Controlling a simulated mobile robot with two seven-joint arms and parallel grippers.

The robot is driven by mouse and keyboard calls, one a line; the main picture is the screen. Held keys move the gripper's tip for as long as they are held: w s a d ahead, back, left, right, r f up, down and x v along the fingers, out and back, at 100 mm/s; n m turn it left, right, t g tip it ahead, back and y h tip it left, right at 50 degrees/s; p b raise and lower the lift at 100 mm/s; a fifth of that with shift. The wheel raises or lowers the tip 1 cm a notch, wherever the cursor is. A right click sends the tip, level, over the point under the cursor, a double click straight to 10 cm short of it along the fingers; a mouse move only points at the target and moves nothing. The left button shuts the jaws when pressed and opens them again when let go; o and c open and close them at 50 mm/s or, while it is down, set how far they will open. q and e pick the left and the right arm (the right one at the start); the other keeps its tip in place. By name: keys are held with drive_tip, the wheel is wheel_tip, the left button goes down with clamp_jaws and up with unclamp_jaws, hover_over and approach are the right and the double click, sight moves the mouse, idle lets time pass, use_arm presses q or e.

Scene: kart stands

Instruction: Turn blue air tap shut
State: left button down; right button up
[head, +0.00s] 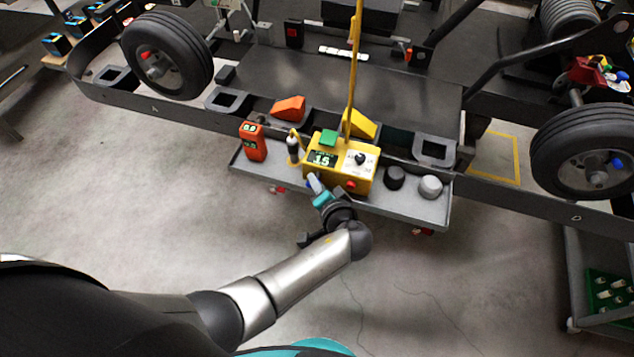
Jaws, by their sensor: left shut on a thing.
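The yellow box (328,171) has a display reading 15, a green top block, a black knob and a red button. My right gripper is not in view.
The grey tray (412,208) also holds an orange device (253,142), a dark cap (394,177) and a grey cap (430,187). A yellow hose (354,75) rises from the box. Kart wheels (168,55) stand on both sides. The floor in front is clear.

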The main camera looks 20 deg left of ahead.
use_arm(q)
drive_tip(key=m+t+y+b, duration=0.1)
drive_tip(key=y+b, duration=0.1)
drive_tip(key=b, duration=0.2)
drive_tip(key=f+m+y+b, duration=0.1)
drive_tip(key=m+b, duration=0.1)
drive_tip(key=b, duration=0.2)
drive_tip(key=shift+t+y, duration=0.4)
drive_tip(key=shift+r+m+t+y+b, duration=0.25)
drive_tip(key=shift+m+t+y+b, duration=0.3)
drive_tip(key=shift+m+b, duration=0.65)
drive_tip(key=c, duration=1.1)
unclamp_jaws()
drive_tip(key=shift+b, duration=0.3)
